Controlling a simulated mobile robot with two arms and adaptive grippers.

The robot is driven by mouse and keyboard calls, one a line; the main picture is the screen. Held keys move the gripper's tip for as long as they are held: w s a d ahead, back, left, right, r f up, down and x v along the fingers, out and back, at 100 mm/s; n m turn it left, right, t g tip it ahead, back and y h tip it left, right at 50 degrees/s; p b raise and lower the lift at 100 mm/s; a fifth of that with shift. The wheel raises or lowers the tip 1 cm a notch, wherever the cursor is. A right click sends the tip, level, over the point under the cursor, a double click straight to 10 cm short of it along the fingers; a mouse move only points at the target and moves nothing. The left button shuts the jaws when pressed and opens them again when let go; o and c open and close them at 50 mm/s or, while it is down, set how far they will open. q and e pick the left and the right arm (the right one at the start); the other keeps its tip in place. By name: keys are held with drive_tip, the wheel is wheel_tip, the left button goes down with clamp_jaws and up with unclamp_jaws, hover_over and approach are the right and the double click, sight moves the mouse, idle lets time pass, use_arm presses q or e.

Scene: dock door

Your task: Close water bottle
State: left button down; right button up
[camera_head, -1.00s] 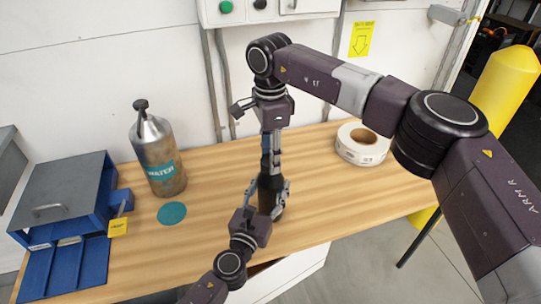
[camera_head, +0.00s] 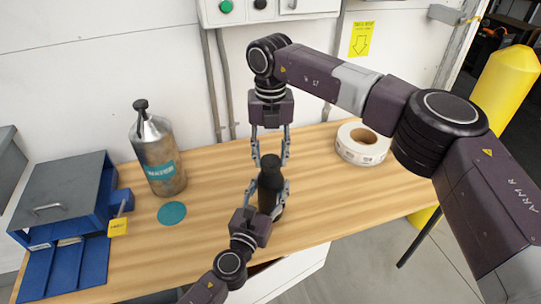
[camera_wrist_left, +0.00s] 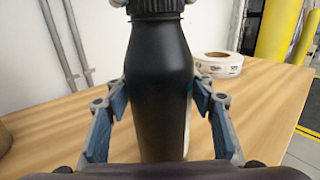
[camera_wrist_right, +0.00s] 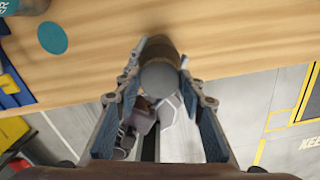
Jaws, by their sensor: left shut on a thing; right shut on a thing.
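A black bottle (camera_head: 270,187) stands upright near the table's front edge; its body also fills the middle of the left wrist view (camera_wrist_left: 160,90). A ribbed black cap (camera_wrist_left: 157,5) is on its neck; how tight it sits I cannot tell. My left gripper (camera_head: 267,196) is shut around the bottle's body from the front. My right gripper (camera_head: 270,160) points straight down and is shut on the cap. In the right wrist view the cap's round top (camera_wrist_right: 160,78) shows between the fingers.
A metal flask labelled WATER (camera_head: 158,160) stands left, beside a teal disc (camera_head: 172,213). A blue bin (camera_head: 65,265) with a grey lid is at far left. A white tape roll (camera_head: 362,145) lies back right. Bare wood (camera_head: 215,190) separates the disc and bottle.

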use_arm(q)
drive_tip(key=shift+f, duration=0.1)
use_arm(e)
drive_tip(key=shift+m, duration=0.7)
drive_tip(key=o, duration=0.9)
drive_tip(key=shift+c, duration=0.2)
wheel_tip(320, 180, up, 12)
use_arm(q)
drive_tip(key=c, duration=0.8)
unclamp_jaws()
drive_tip(key=v, duration=1.2)
